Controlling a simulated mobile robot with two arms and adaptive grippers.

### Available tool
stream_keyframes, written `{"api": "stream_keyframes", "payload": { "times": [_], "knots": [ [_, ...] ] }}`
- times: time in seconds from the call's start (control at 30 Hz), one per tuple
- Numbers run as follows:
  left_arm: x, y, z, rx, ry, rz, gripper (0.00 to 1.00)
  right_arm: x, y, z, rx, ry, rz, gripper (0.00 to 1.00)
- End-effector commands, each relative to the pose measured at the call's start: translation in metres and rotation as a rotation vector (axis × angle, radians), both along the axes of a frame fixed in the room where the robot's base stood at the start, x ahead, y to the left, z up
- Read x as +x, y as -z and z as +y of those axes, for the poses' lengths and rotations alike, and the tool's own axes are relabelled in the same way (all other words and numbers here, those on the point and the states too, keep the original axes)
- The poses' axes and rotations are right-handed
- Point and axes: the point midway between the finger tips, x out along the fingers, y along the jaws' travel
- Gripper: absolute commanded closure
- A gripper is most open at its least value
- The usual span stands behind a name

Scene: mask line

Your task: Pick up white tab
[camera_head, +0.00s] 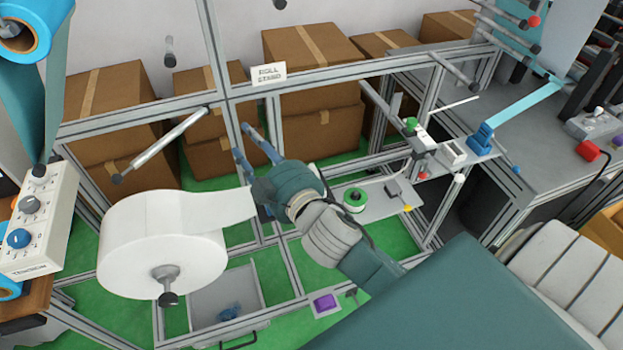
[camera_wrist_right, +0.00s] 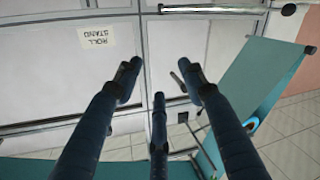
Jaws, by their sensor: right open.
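A large white roll (camera_head: 155,262) hangs on a spindle at the left of the head view. Its loose white tab (camera_head: 230,207) sticks out to the right, and its end lies close to my right gripper. My right gripper (camera_head: 244,142) is open, with its blue fingers pointing up and left, above the tab's end. I cannot tell whether a finger touches the tab. In the right wrist view the fingers of this gripper (camera_wrist_right: 160,82) are spread with nothing between them, and I cannot make out the tab there. My left gripper is not in view.
A metal frame with a "ROLL STAND" sign (camera_head: 268,73) stands around the gripper; the sign also shows in the wrist view (camera_wrist_right: 97,38). A green spool (camera_head: 355,198) sits on a shelf at right. A control box (camera_head: 38,222) is at far left. Cardboard boxes (camera_head: 312,60) stand behind.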

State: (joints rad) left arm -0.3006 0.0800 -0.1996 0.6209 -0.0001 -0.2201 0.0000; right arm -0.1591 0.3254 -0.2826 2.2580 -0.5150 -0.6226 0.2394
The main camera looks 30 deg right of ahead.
Motion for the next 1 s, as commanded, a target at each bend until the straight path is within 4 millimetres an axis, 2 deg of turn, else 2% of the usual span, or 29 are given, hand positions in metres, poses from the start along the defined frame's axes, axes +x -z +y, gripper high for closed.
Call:
{"api": "stream_keyframes", "payload": {
  "times": [0.03,0.1,0.17,0.2,0.23,0.3,0.37,0.43,0.5,0.57,0.63,0.67,0.73,0.77,0.8,0.9,1.0],
  "knots": [
    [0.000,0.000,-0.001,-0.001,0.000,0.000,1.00,0.011,-0.040,0.016,-0.051,-0.064,-0.130,0.59],
    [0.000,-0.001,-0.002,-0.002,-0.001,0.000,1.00,0.014,-0.094,0.050,-0.137,-0.183,-0.322,0.59],
    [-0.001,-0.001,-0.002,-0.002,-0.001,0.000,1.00,0.007,-0.133,0.085,-0.227,-0.310,-0.481,0.59],
    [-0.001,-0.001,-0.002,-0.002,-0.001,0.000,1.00,-0.003,-0.152,0.111,-0.298,-0.404,-0.576,0.59],
    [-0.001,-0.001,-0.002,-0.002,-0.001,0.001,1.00,-0.012,-0.163,0.130,-0.353,-0.479,-0.642,0.59],
    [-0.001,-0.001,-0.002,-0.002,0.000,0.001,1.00,-0.035,-0.170,0.171,-0.499,-0.662,-0.763,0.59],
    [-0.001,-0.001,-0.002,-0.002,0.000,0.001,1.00,-0.055,-0.160,0.199,-0.639,-0.827,-0.829,0.59],
    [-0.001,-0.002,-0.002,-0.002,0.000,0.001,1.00,-0.073,-0.132,0.219,-0.817,-1.021,-0.858,0.59],
    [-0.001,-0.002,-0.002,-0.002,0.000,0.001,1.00,-0.083,-0.092,0.221,-1.010,-1.209,-0.828,0.59],
    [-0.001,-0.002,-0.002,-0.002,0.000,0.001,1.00,-0.084,-0.053,0.207,-1.177,-1.359,-0.750,0.59],
    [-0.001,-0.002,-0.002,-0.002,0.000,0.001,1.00,-0.077,-0.011,0.170,-1.374,-1.510,-0.596,0.59],
    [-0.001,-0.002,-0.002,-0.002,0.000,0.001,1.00,-0.071,0.005,0.149,-1.453,-1.563,-0.511,0.59],
    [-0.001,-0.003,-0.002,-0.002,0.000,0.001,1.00,-0.059,0.032,0.091,-1.616,-1.658,-0.279,0.59],
    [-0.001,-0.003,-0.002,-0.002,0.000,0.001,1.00,-0.055,0.039,0.064,-1.674,-1.685,-0.173,0.59],
    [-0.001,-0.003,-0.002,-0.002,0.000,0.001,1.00,-0.049,0.044,0.028,-1.737,-1.708,-0.030,0.59],
    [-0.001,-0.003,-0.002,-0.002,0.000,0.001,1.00,-0.044,0.043,-0.047,-1.833,-1.722,0.287,0.59],
    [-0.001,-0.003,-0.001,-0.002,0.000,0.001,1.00,-0.046,0.035,-0.094,-1.868,-1.707,0.497,0.59]
  ]
}}
